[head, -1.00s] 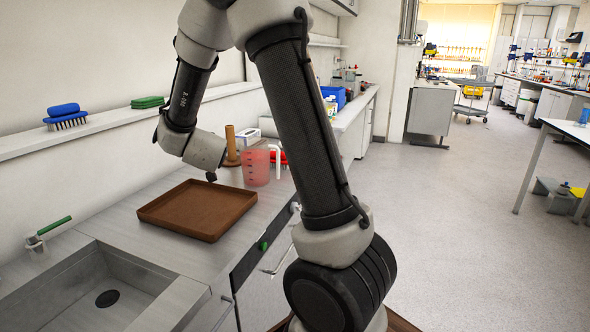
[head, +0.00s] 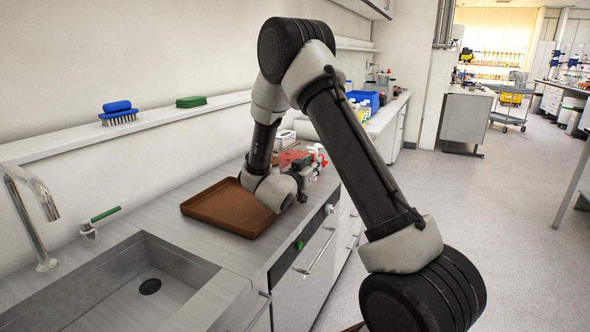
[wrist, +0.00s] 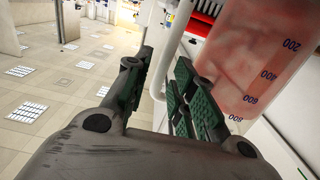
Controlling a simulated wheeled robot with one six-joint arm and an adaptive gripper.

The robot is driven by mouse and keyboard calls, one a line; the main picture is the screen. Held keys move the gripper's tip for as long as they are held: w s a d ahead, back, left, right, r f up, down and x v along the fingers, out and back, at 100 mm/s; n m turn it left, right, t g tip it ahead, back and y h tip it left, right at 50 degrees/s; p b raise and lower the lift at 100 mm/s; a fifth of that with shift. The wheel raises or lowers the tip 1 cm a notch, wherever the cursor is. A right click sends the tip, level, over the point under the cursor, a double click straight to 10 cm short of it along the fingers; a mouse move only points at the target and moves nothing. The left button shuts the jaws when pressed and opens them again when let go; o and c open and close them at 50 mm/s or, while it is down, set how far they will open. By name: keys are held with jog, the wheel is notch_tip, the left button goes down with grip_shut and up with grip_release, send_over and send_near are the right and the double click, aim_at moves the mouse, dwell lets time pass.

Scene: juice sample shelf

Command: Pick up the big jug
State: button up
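The big jug (wrist: 258,50) is translucent pink with dark volume numbers and fills the upper right of the wrist view. Its white handle (wrist: 176,40) runs between the two fingers of my gripper (wrist: 164,66). The fingers have green pads and stand apart, with gaps visible beside the handle. The jug's body is outside the fingers, beyond the right one. In the head view my gripper (head: 314,162) is at the counter's front edge. My arm hides most of the jug there; a reddish patch beside the gripper may be part of it.
A brown tray (head: 222,220) lies on the counter just left of my wrist. A sink (head: 130,283) is nearer, at lower left. A red-bristled brush (wrist: 208,8) is behind the jug. A blue bin (head: 368,100) stands farther along.

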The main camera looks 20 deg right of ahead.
jog(key=x, duration=0.3)
jog(key=shift+w+d+r, duration=0.15)
jog(key=shift+w, duration=0.15)
grip_shut()
notch_tip(320, 180, up, 11)
jog(key=shift+r, duration=0.15)
jog(key=shift+s+a, duration=1.6)
jog(key=shift+s, duration=5.7)
jog(key=shift+r, duration=2.5)
